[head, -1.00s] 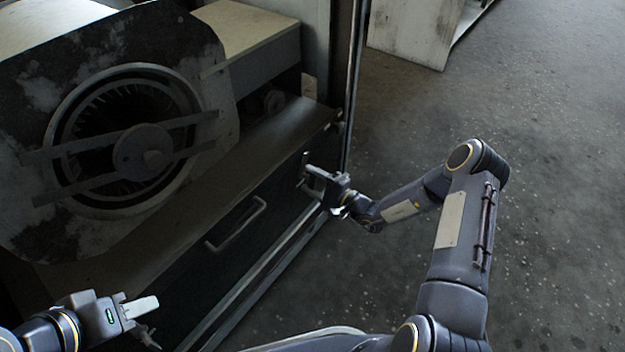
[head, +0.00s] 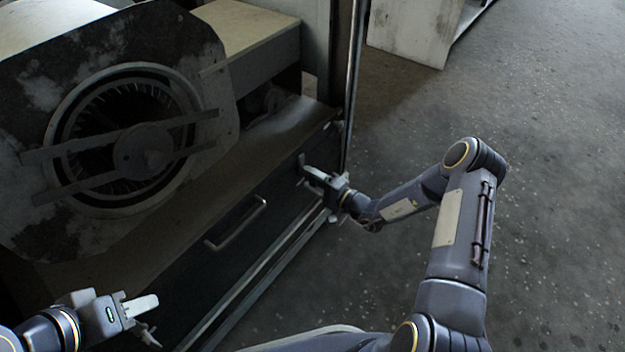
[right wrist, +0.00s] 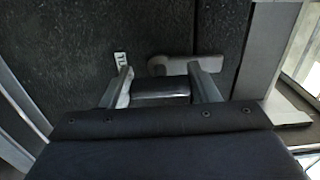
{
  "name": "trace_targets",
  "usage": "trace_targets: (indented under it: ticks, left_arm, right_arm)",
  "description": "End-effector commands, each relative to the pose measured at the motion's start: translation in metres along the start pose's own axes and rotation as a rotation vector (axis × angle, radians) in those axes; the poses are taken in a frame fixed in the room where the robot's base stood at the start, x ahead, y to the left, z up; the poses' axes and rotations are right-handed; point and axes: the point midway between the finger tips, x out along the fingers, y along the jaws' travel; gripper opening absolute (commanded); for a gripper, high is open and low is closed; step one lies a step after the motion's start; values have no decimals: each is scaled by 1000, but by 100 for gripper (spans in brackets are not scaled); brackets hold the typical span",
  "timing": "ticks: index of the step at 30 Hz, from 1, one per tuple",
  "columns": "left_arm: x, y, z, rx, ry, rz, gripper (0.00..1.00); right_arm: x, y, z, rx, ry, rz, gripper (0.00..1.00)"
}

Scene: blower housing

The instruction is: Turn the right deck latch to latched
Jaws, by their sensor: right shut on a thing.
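The right deck latch (right wrist: 188,66) is a grey handle on the dark front panel. In the right wrist view it lies roughly level, with its rounded end at the left. In the head view it is a small piece (head: 302,160) at the panel's right end, partly hidden by my gripper. My right gripper (head: 308,170) is at the latch and shut on it. In the right wrist view its fingers (right wrist: 165,78) stand apart, the right fingertip overlapping the handle; the exact contact is hard to see. My left gripper (head: 152,318) is open and empty at the lower left.
The panel has a bar handle (head: 237,224). Above it is the deck with the round blower housing (head: 60,125). An upright metal post (head: 353,85) stands right of the latch. The floor at right is clear.

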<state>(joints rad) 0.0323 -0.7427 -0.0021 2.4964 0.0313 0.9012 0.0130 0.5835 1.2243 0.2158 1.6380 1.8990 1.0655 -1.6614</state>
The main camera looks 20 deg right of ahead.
Motion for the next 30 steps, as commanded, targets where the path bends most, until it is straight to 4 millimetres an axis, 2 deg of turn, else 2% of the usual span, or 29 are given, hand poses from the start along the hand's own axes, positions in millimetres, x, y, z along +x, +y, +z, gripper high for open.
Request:
trace_targets:
  ticks: [3, 4, 9, 19, 30]
  left_arm:
    - [0, 0, 0, 0, 0, 0, 36]
    - [0, 0, 0, 0, 0, 0, 36]
    - [0, 0, 0, 0, 0, 0, 36]
    - [-2, 1, -1, 0, 0, 0, 36]
    - [-17, 8, -8, 0, 0, 0, 36]
  right_arm:
    - [-1, 1, 1, -4, -2, 3, 14]
    - [-1, 1, 1, -4, -2, 3, 57]
    - [0, 1, 0, -3, -2, 2, 76]
    - [-6, 0, 0, -2, 0, 2, 76]
    - [-64, -1, -1, -1, 1, 4, 76]
